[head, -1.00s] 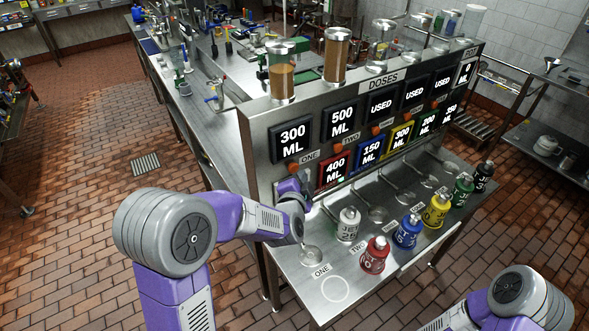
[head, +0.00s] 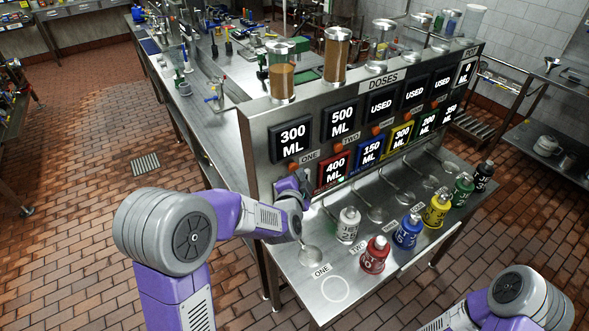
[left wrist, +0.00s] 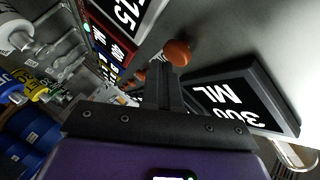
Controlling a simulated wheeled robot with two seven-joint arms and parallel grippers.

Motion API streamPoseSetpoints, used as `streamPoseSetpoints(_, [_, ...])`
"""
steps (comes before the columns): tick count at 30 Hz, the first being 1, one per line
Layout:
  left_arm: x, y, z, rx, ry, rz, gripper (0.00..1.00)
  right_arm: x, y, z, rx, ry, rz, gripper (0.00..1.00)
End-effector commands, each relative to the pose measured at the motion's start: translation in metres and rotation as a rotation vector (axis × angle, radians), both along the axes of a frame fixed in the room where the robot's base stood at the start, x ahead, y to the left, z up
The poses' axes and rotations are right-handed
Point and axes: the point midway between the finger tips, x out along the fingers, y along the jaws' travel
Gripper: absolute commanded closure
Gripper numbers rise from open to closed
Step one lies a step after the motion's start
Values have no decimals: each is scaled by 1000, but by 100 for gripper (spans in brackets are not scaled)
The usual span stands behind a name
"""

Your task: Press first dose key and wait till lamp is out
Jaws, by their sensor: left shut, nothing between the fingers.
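The steel DOSES panel (head: 262,130) carries an upper row of displays, the first (head: 292,137) reading 300 ML, and a lower row of displays. Orange round keys sit between the rows. In the left wrist view, the nearest orange key (left wrist: 178,52) is beside the 300 ML display (left wrist: 240,100). My left gripper (left wrist: 167,78) is shut and empty, its tip at this key; I cannot tell whether it touches. In the head view, my left gripper (head: 303,178) is at the panel below label ONE and covers the first lower display. My right gripper is out of view.
Glass cylinders (head: 281,75) stand on top of the panel. A small green light (left wrist: 87,27) shows in the left wrist view.

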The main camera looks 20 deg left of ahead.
Motion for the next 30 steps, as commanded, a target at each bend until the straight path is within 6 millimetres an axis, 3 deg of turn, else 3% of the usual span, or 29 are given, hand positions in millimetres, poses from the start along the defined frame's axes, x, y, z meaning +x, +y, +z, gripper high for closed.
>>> streamPoseSetpoints(30, [5, 7, 0, -1, -1, 1, 100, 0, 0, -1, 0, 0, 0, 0])
